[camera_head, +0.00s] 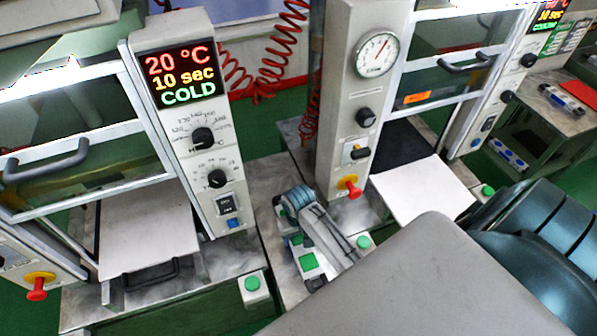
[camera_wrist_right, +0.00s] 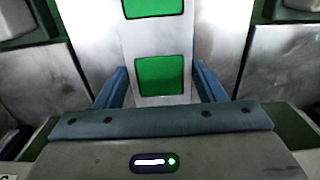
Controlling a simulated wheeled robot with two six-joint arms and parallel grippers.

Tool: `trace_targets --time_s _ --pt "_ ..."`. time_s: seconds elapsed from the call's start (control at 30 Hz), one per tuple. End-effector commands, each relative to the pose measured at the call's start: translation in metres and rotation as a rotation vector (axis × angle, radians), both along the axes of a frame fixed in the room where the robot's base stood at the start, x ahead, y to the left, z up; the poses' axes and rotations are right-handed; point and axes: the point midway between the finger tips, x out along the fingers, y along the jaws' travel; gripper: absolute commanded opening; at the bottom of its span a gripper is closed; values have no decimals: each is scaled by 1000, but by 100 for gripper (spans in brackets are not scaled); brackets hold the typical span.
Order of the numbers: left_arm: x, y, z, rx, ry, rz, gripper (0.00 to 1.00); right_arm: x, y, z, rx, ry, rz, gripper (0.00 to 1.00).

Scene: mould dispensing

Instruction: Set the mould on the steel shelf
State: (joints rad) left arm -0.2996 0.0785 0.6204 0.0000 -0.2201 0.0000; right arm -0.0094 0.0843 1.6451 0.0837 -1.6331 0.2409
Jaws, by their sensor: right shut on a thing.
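The mould (camera_head: 308,262) is a pale piece with green squares, in the lower middle of the head view. It also shows in the right wrist view (camera_wrist_right: 187,30), with two green squares visible. My right gripper (camera_head: 318,268) is shut on it, with blue fingers (camera_wrist_right: 160,75) on either side. My gripper and wrist hide part of the mould. A grey steel surface (camera_head: 265,190) lies between the two machines, around and below the mould. I cannot tell whether the mould touches it. My left gripper is not in view.
A left machine's panel (camera_head: 190,120) reads 20 °C, 10 sec, COLD. A machine with a gauge (camera_head: 376,54) stands right of the mould. Pale plates (camera_head: 148,222) and (camera_head: 422,188) stick out in front of the machines. Green buttons (camera_head: 252,284) sit near the front edge.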

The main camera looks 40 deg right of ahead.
Motion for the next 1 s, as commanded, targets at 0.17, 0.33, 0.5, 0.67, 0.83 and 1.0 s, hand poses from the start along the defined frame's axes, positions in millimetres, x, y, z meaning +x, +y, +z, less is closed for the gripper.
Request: trace_targets --time_s 0.17,0.33,0.5,0.67,0.83,1.0 --pt "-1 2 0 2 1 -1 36 1 0 0 0 -4 0 15" --pt "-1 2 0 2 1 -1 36 1 0 -1 -1 -4 0 15" --pt "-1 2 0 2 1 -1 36 0 0 -3 0 -1 0 85" --pt "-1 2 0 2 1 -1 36 0 0 -3 0 -1 0 85" --pt "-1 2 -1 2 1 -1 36 1 0 1 0 -2 0 85" --pt "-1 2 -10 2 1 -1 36 1 -1 21 -2 -6 0 85"
